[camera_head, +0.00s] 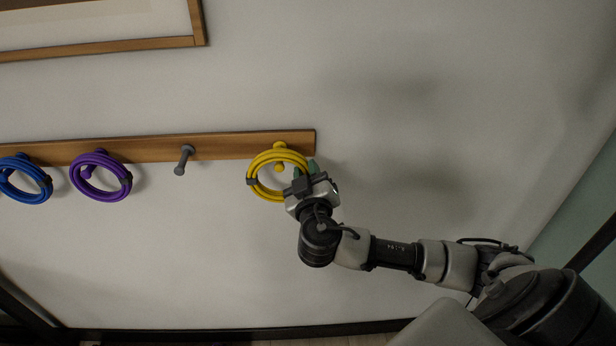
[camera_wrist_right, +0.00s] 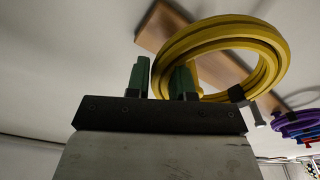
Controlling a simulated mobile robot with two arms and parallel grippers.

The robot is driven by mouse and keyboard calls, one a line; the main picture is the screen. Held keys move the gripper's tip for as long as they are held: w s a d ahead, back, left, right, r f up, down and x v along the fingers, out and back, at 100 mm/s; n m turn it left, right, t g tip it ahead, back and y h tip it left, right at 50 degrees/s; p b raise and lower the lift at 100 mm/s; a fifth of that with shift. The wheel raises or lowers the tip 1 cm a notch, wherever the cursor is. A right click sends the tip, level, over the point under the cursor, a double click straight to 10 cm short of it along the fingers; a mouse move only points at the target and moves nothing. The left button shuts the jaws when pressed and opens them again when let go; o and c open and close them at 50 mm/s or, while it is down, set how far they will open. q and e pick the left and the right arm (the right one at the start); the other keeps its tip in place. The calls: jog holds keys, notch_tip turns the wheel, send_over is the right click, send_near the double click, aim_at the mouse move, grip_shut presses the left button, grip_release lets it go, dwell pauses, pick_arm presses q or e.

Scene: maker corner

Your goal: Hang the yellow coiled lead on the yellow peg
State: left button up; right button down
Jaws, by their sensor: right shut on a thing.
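The yellow coiled lead (camera_head: 252,170) is at the right end of the wall rail, its ring facing out from the wall. The yellow peg (camera_head: 280,167) shows its tip inside the ring's opening and its base above the ring. The ring's top crosses in front of the shaft; I cannot tell whether it rests on the peg. In the right wrist view, the lead (camera_wrist_right: 272,62) rises beside the green fingers (camera_wrist_right: 163,78). My left gripper is not in view.
The wooden rail (camera_head: 225,146) also bears a bare grey peg (camera_head: 184,158), a purple coiled lead (camera_head: 78,184) and a blue coiled lead (camera_head: 24,198). A wood-framed picture (camera_head: 150,44) hangs above. The wall right of the rail is clear.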

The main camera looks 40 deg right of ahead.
jog(key=shift+x, duration=0.8)
jog(key=shift+w+d+f+b, duration=0.3)
jog(key=shift+w+f+b, duration=0.05)
jog(key=shift+f+b, duration=0.1)
jog(key=shift+w+d+f+b, duration=0.2)
jog(key=shift+w+b, duration=0.1)
jog(key=shift+b, duration=0.25)
jog(key=c, duration=0.9)
grip_release()
